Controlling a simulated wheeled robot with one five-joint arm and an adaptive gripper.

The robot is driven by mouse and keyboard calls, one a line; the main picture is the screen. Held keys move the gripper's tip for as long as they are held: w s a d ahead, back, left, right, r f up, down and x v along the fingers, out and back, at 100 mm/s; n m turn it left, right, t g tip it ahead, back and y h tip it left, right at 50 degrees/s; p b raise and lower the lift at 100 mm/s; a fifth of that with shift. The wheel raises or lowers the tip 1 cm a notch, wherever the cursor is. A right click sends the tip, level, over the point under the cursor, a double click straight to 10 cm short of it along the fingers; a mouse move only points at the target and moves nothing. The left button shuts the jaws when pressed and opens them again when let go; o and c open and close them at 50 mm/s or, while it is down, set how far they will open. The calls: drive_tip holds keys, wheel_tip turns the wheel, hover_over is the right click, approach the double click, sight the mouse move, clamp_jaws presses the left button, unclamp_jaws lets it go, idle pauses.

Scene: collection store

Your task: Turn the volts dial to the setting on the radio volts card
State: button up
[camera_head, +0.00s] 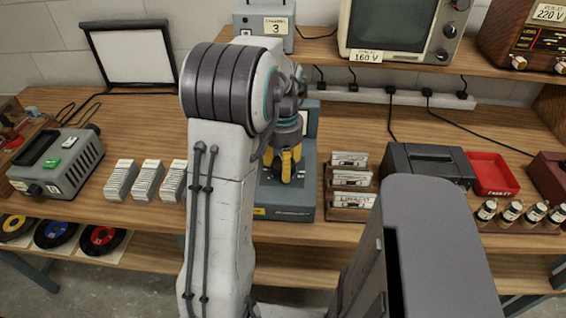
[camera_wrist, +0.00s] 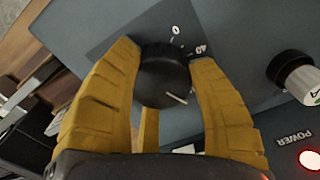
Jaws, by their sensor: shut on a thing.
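My gripper (camera_head: 283,168) reaches down over a blue-grey power unit (camera_head: 292,213). In the wrist view, its yellow fingers are shut on a round black dial (camera_wrist: 163,78), one on each side. The dial's white pointer mark faces the lower right of that picture. The printed marks "0" and "40" show above and to the right of the dial; the other marks are hidden by the fingers. The card on the wooden radio (camera_head: 508,38), the radio volts card (camera_head: 549,13), reads 220 V. My arm covers much of the unit in the head view.
A television (camera_head: 400,28) on the back shelf has its own 160 V card (camera_head: 367,57). A second knob (camera_wrist: 298,76) and a lit power light (camera_wrist: 309,159) are right of the dial.

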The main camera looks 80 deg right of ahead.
drive_tip(key=m, duration=0.5)
drive_tip(key=shift+a+f+m, duration=0.1)
drive_tip(key=shift+f+m, duration=0.05)
drive_tip(key=shift+m, duration=0.15)
drive_tip(key=m, duration=0.6)
drive_tip(key=shift+p, duration=0.35)
drive_tip(key=m, duration=0.5)
drive_tip(key=shift+m, duration=0.4)
drive_tip(key=m, duration=0.4)
drive_tip(key=shift+m, duration=0.7)
drive_tip(key=o, duration=1.2)
drive_tip(key=shift+o, duration=0.2)
